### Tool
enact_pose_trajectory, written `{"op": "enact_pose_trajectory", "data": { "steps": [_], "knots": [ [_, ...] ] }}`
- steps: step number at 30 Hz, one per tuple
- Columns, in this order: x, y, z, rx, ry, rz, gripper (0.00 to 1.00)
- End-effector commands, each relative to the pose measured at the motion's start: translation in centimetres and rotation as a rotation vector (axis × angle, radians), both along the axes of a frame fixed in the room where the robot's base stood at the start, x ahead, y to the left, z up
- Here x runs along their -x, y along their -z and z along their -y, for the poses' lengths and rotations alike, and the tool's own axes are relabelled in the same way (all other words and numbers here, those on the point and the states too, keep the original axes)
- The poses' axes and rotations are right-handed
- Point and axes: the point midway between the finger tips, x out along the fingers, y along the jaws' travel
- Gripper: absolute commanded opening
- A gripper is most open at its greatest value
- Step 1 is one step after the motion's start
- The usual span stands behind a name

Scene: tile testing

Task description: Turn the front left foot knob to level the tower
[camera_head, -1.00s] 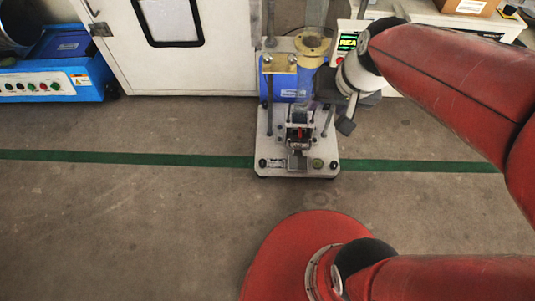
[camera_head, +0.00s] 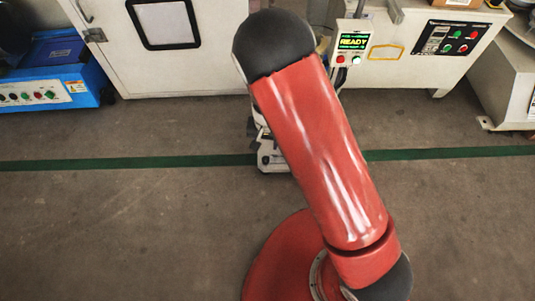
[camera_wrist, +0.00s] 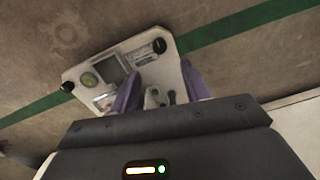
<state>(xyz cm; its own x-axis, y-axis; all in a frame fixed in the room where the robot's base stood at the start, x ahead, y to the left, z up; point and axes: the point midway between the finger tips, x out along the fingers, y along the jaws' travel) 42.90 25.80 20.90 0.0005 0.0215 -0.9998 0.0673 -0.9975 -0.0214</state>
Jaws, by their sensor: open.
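The tower's pale base plate (camera_wrist: 172,73) shows in the wrist view; in the head view only its left front part (camera_head: 268,158) shows beside my red arm. The black front left foot knob (camera_wrist: 159,45) sits at one plate corner. The other front knob (camera_wrist: 67,87) is at the far left corner, near the round green bubble level (camera_wrist: 89,80). My gripper (camera_wrist: 160,69) is open, its purple fingers apart over the plate. The front left knob appears just beyond and between the fingertips, not held. My gripper is hidden in the head view.
A green floor line (camera_head: 130,163) runs past the plate. A white cabinet (camera_head: 190,75) and a blue control box (camera_head: 60,75) stand behind left. A panel reading READY (camera_head: 352,42) is on a white machine behind right. The floor in front is clear.

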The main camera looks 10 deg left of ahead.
Motion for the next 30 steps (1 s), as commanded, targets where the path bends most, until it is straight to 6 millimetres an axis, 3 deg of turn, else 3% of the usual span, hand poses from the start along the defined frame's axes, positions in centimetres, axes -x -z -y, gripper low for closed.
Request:
{"op": "enact_pose_trajectory", "data": {
  "steps": [3,10,19,24,30],
  "knots": [
    [0.5,2.1,-0.3,0.031,-0.009,-0.001,0.47],
    [0.7,4.6,-0.4,0.043,-0.009,0.0,0.47],
    [0.7,9.3,-0.3,0.043,-0.009,-0.001,0.47],
    [0.6,10.6,-0.3,0.042,-0.011,0.0,0.47],
    [0.6,10.7,-0.3,0.041,-0.01,0.001,0.47]
  ]
}}
